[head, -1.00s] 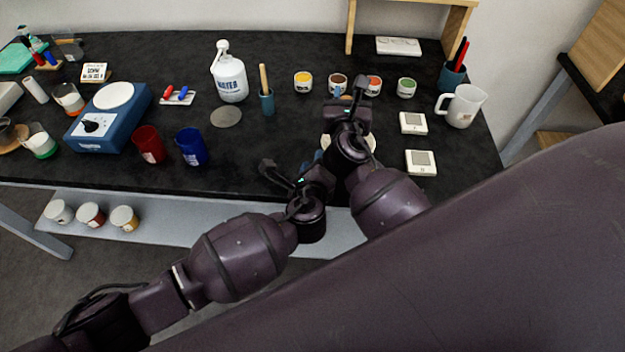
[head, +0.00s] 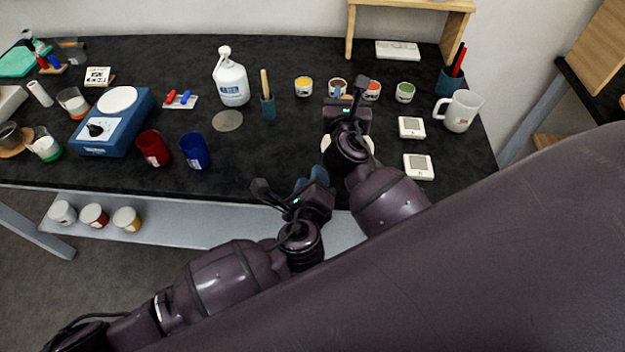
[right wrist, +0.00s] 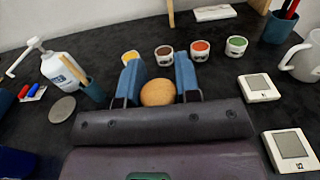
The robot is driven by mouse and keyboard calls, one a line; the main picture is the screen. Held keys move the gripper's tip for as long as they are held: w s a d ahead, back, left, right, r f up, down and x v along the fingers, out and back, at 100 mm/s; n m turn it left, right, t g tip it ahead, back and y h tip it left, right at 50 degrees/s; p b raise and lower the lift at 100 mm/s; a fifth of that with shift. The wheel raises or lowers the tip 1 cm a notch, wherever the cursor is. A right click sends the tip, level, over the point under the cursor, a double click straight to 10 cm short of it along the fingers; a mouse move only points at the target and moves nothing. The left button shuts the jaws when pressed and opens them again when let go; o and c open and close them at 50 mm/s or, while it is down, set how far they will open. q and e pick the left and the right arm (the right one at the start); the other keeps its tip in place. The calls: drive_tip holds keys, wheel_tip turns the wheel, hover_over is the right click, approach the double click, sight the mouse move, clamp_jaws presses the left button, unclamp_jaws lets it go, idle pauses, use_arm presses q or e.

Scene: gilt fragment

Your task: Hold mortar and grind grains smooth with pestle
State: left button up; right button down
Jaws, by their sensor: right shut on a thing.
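A pale round rim, seemingly the mortar (head: 326,144), stands near the table's front edge in the head view. My right arm hides most of it, and the grains are not visible. My right gripper (right wrist: 158,78) is shut on the pestle (right wrist: 157,93). Its rounded wooden end shows between the blue fingers in the right wrist view. The pestle's lower end is hidden. My left gripper (head: 313,180) is low in the head view, by the front edge and on the near side of the mortar. Its blue fingertips are partly covered, and I cannot tell their opening.
Several small colour cups (head: 303,87) stand in a row behind my right gripper. White timers (head: 411,127) lie to the right, with a white jug (head: 460,110) beyond.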

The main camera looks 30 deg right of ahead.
wheel_tip(320, 180, up, 6)
drive_tip(key=p, duration=0.2)
drive_tip(key=shift+p, duration=0.4)
idle(0.7)
